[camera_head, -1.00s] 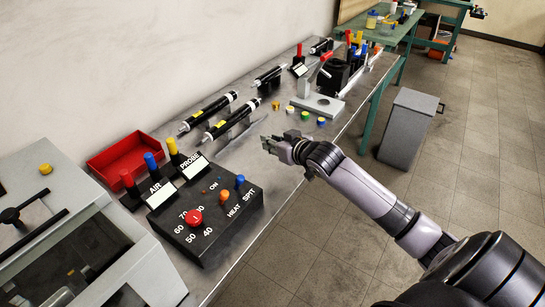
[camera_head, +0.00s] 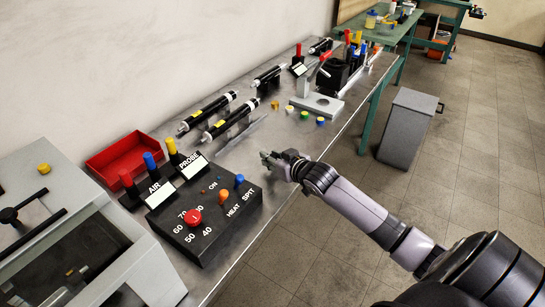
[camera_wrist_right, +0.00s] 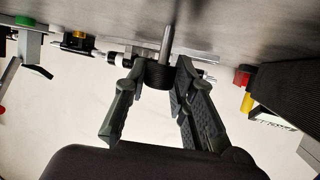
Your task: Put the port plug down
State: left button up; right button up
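The port plug (camera_wrist_right: 159,75), a dark ridged knob with a pale metal pin (camera_wrist_right: 166,42), sits between the fingertips of my right gripper (camera_wrist_right: 160,68) in the right wrist view. Both fingers appear to press on the knob. The pin points toward the metal bench top, which is at the top of that view; I cannot tell whether it touches. In the head view my right gripper (camera_head: 267,158) is low over the bench, just beyond the black control box; the plug is too small to make out there. My left gripper is not in view.
The control box (camera_head: 205,220) with knobs stands close to the gripper. Black cylinders (camera_head: 207,110) lie on stands behind, with a thin metal strip (camera_head: 243,132) before them. Small coloured caps (camera_head: 304,115) and a grey stand (camera_head: 316,104) are farther along. A red tray (camera_head: 125,160) is at left.

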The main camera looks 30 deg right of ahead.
jog(key=o, duration=0.3)
jog(key=shift+o, duration=0.2)
jog(key=shift+r, duration=0.2)
jog(key=v, duration=1.2)
jog(key=shift+f, duration=0.1)
